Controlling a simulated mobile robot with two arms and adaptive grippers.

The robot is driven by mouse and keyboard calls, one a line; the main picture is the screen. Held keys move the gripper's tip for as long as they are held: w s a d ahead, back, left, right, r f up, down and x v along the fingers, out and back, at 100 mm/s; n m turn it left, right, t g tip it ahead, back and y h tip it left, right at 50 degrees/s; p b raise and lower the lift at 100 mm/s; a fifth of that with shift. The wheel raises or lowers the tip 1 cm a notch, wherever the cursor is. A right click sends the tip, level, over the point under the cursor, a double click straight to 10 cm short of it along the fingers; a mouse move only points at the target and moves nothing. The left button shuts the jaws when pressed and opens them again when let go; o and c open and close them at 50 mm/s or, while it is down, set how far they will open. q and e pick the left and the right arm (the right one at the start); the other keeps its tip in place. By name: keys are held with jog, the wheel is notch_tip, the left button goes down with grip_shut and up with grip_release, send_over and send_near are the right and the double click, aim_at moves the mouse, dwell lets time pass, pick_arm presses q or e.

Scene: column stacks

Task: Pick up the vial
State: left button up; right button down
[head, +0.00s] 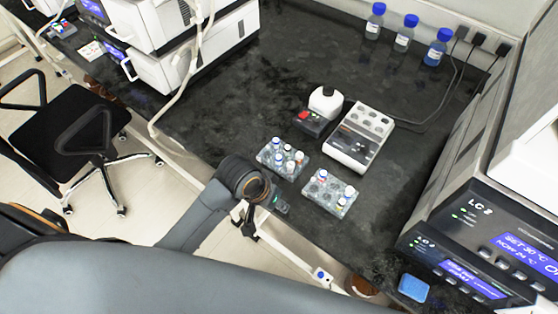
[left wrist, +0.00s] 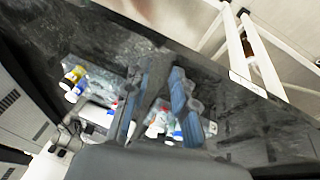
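Small capped vials stand in two clear racks on the black bench in the head view. The left rack (head: 264,157) holds several vials (head: 279,159) with blue, white and red caps. My left gripper (head: 281,206) is at the bench's front edge, just in front of the racks. In the left wrist view its two blue-grey fingers (left wrist: 170,72) stand apart with nothing seen held between them. My right gripper is not in view.
Behind the racks stand a small device with a white top (head: 325,101) and a white block-shaped instrument (head: 360,137). Blue-capped bottles (head: 405,33) stand at the back. LC instruments (head: 480,240) and a blue sponge-like block (head: 413,288) are at right. The bench's middle left is clear.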

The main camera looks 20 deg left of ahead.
pick_arm(q)
jog(key=shift+m+g, duration=0.3)
jog(key=w+r, duration=0.1)
jog(key=w+d, duration=0.1)
jog(key=w+d+r, duration=0.1)
jog(key=w, duration=0.1)
jog(key=shift+d+r, duration=0.15)
jog(key=shift+r, duration=0.2)
jog(key=w+r, duration=0.3)
jog(key=w, duration=0.1)
notch_tip(320, 180, up, 8)
jog(key=r+n+g+y, duration=0.1)
jog(key=n+g+y, duration=0.1)
jog(key=y, duration=0.1)
send_over(279, 157)
notch_tip(279, 157, down, 9)
jog(key=shift+w+r, duration=0.1)
jog(key=shift+w, duration=0.05)
notch_tip(279, 157, down, 4)
jog(key=shift+f+p, duration=0.1)
jog(key=shift+p, duration=0.5)
jog(key=shift+f, duration=0.5)
jog(key=c, duration=0.5)
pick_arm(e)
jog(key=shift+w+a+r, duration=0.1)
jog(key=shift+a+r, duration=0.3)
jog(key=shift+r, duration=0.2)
